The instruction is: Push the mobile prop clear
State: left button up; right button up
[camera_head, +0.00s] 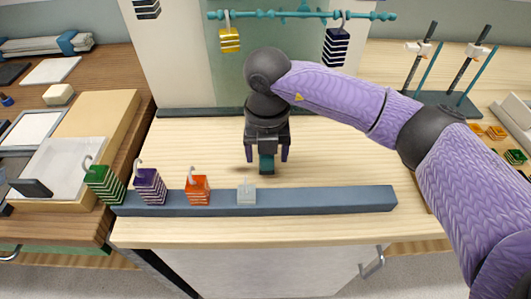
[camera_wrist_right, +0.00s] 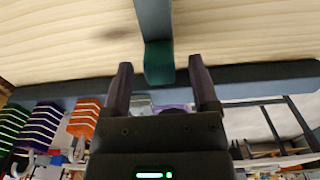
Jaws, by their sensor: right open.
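The prop appears to be a small dark teal and blue-grey piece (camera_head: 267,166) on the wooden worktop, just behind the front bar. In the right wrist view its teal end (camera_wrist_right: 158,62) shows between the fingertips, with a blue-grey length running up and away. My right gripper (camera_head: 267,155) points down over it, open, one finger on each side; I cannot tell whether they touch it. The mobile's teal rod (camera_head: 300,14) hangs at the back with yellow (camera_head: 230,41) and navy (camera_head: 336,47) weights on hooks. My left gripper is not in view.
A blue-grey bar (camera_head: 320,200) spans the front of the worktop (camera_head: 340,160). Green (camera_head: 105,184), purple (camera_head: 149,186), orange (camera_head: 197,189) and white (camera_head: 246,194) weights stand along it. The worktop is clear on either side of my right gripper. A rod stand (camera_head: 445,99) is at the right.

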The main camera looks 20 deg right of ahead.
jog(key=shift+f, duration=0.35)
grip_shut()
dwell(1.2)
